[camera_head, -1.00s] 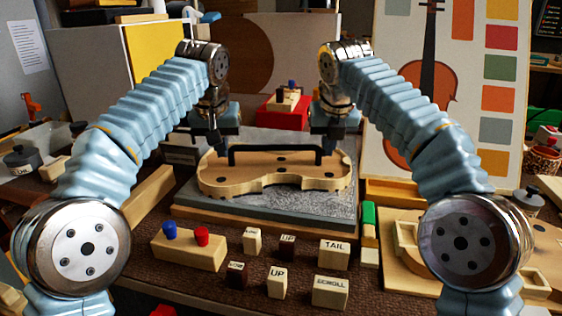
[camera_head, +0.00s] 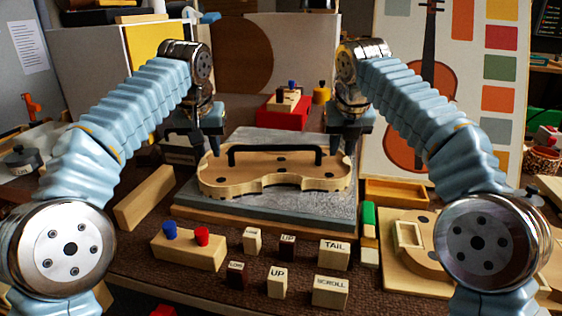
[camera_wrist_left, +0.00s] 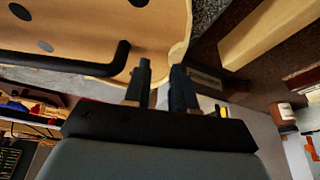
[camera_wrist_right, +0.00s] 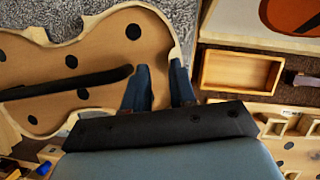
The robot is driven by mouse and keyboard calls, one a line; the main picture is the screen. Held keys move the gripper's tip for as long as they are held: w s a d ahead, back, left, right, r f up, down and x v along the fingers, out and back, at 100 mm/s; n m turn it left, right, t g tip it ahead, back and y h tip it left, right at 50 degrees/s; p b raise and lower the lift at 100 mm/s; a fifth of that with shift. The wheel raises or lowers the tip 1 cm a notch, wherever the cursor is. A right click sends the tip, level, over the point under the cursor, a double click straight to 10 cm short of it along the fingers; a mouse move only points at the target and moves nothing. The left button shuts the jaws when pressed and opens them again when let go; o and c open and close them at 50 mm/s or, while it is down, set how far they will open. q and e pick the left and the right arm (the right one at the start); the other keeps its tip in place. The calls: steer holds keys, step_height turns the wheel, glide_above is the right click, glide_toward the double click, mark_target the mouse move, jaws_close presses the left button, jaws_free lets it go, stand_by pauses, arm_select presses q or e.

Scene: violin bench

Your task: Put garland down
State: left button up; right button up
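The garland (camera_head: 275,180) is a pale wooden violin-shaped frame with a floor with dark round spots and a black bar handle (camera_head: 275,149). It lies flat on a grey slab (camera_head: 335,214). My left gripper (camera_head: 207,143) is at the garland's left end. My right gripper (camera_head: 343,143) is at the right end. In the right wrist view its fingers (camera_wrist_right: 160,84) are apart, near the rim (camera_wrist_right: 172,40). Neither touches the handle.
Labelled blocks (camera_head: 329,291) and a block with blue and red pegs (camera_head: 188,249) stand in front of the slab. A wooden bar (camera_head: 145,197) lies left. An open wooden tray (camera_head: 395,192) and a green piece (camera_head: 369,214) lie right. A red box (camera_head: 283,112) stands behind.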

arm_select(q)
steer(key=shift+r, duration=0.15)
arm_select(e)
steer(key=shift+r, duration=0.35)
arm_select(q)
steer(key=v, duration=0.7)
arm_select(e)
steer(key=v, duration=0.6)
steer(key=shift+s+r, duration=0.25)
steer(key=shift+r, duration=0.1)
arm_select(q)
steer(key=shift+s+r, duration=0.1)
